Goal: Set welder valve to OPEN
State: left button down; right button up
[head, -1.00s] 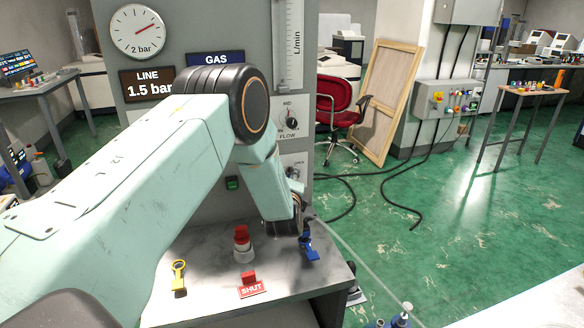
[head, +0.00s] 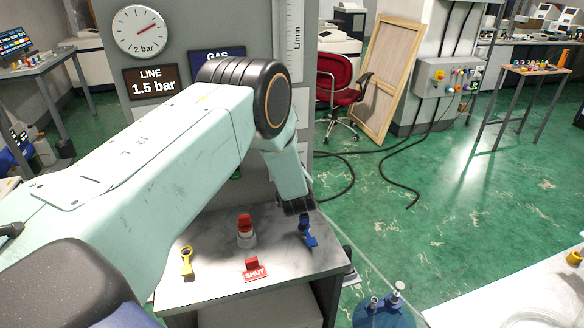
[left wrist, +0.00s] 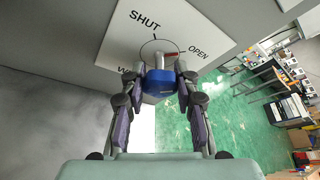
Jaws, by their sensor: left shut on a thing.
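In the left wrist view, a white dial plate (left wrist: 130,42) marked SHUT at top left and OPEN at right carries a drawn circle. A red pointer (left wrist: 172,54) by the circle points toward OPEN. My left gripper (left wrist: 160,84) is shut on a blue part (left wrist: 161,80) in front of the circle, which I take for the valve's handle. In the head view, my left gripper (head: 298,205) is low at the panel's right edge, mostly hidden by my forearm. The dial is hidden there. My right gripper is not in view.
A pressure gauge (head: 138,32) is on the panel. Green floor (head: 430,200) lies open to the right.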

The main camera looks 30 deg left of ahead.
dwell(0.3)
pick_arm(q)
jog(key=c, duration=1)
grip_release()
jog(key=v, duration=1.2)
